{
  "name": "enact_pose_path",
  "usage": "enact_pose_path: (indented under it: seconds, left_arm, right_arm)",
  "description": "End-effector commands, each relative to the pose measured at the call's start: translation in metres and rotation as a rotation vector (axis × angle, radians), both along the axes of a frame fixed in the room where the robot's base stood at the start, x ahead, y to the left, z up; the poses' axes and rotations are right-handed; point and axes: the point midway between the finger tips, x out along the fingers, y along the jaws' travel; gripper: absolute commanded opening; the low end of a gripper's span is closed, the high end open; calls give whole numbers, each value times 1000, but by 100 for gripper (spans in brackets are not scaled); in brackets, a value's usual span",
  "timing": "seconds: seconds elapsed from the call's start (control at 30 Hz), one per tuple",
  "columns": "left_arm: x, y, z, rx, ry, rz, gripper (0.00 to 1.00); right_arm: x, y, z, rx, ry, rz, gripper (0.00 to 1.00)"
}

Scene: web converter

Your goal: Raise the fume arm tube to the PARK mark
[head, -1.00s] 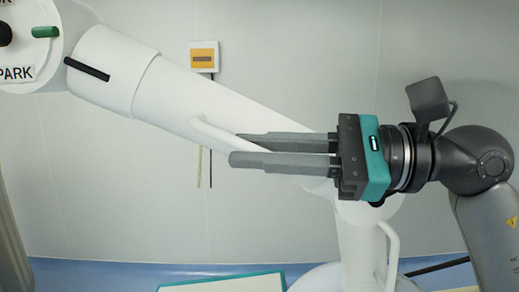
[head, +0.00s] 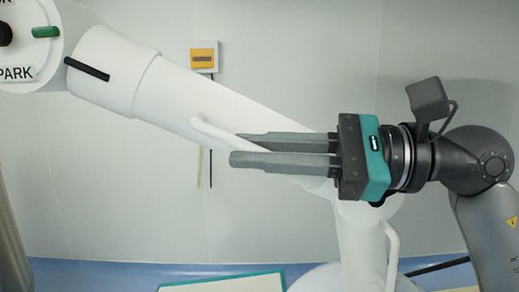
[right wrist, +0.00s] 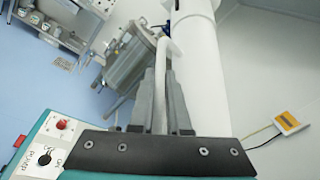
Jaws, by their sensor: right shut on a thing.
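The white fume arm tube (head: 165,95) slants from the round joint at upper left down to the elbow at lower right in the head view. My right gripper (head: 235,148) is shut on the tube's white handle (head: 212,132). The right wrist view shows the handle (right wrist: 162,75) between the fingers, beside the tube (right wrist: 204,70). My left gripper is not in view.
A green knob (head: 45,32) sits on the disc. A yellow-fronted box (head: 203,57) is on the wall behind. A teal-edged panel (head: 225,284) lies below; its red button (right wrist: 62,124) shows in the wrist view.

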Motion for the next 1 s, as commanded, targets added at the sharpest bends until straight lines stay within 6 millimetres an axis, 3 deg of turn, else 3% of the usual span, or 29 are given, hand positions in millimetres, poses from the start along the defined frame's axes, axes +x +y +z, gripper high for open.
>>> enact_pose_path:
  seconds: [0.33, 1.0]
  left_arm:
    - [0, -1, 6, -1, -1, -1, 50]
    - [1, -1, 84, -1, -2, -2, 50]
  right_arm:
    - [1, -2, 6, -20, -2, -2, 0]
    - [0, -24, 85, -281, -11, -3, 0]
